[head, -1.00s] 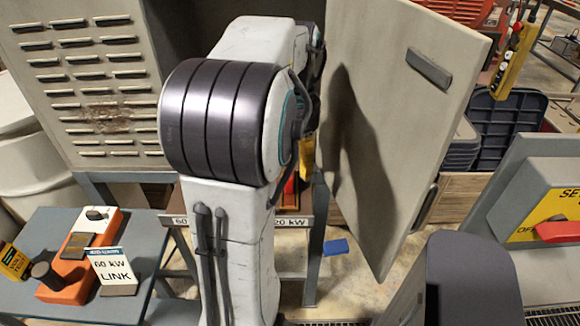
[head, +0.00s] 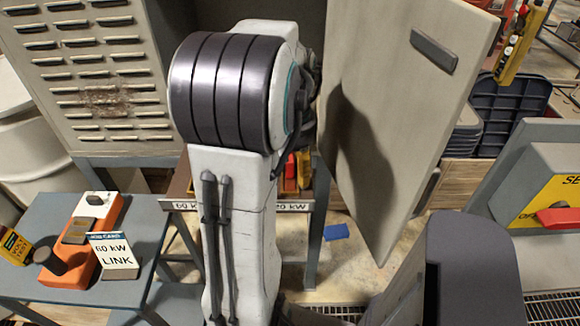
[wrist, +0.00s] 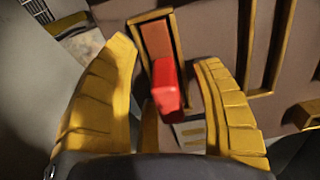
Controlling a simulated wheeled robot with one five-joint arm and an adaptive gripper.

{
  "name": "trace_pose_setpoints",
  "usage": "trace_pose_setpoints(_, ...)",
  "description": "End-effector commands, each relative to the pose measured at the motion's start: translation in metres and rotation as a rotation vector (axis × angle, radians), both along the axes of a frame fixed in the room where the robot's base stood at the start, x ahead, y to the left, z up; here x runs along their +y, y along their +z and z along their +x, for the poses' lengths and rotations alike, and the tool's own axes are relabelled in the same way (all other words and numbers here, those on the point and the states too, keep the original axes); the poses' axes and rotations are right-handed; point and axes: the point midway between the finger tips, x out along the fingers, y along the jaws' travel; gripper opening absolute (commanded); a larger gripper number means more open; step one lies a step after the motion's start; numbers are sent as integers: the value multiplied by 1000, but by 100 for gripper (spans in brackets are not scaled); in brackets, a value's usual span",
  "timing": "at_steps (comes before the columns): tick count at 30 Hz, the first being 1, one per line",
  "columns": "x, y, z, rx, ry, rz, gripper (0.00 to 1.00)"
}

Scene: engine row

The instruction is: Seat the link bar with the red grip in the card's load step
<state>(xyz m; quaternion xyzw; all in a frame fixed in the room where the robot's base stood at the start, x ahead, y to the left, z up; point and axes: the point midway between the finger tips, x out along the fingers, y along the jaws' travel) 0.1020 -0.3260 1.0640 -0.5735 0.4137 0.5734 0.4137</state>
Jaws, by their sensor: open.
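The card (head: 114,256) reads "60 kW LINK" and stands on the small table at the left in the head view. A bar with a red grip (wrist: 167,86) shows in the wrist view, set in a yellow-framed slot of a brown rack (wrist: 205,25). My gripper (wrist: 165,54) is open, with one yellow finger on each side of the red grip. I see gaps between the grip and both fingers. In the head view my arm hides most of the rack, whose front labels include "60 kW" (head: 183,205). Some red and yellow shows beside my arm there.
An orange block (head: 82,262) with a dark knob lies on the blue-grey table (head: 30,290). An open cabinet door (head: 385,120) stands close right of my arm. A yellow switch panel with a red handle (head: 557,217) is at the far right. A blue piece (head: 336,232) lies on the floor.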

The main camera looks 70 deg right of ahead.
Motion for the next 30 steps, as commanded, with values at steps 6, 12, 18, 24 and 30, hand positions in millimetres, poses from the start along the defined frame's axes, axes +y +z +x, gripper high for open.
trace_pose_setpoints(6,0,0,0,0,0,0,61)
trace_pose_setpoints(12,0,0,0,0,0,0,43)
trace_pose_setpoints(18,0,0,0,0,0,0,25)
trace_pose_setpoints(24,0,0,0,0,0,0,8)
trace_pose_setpoints(30,0,0,0,0,0,-1,0)
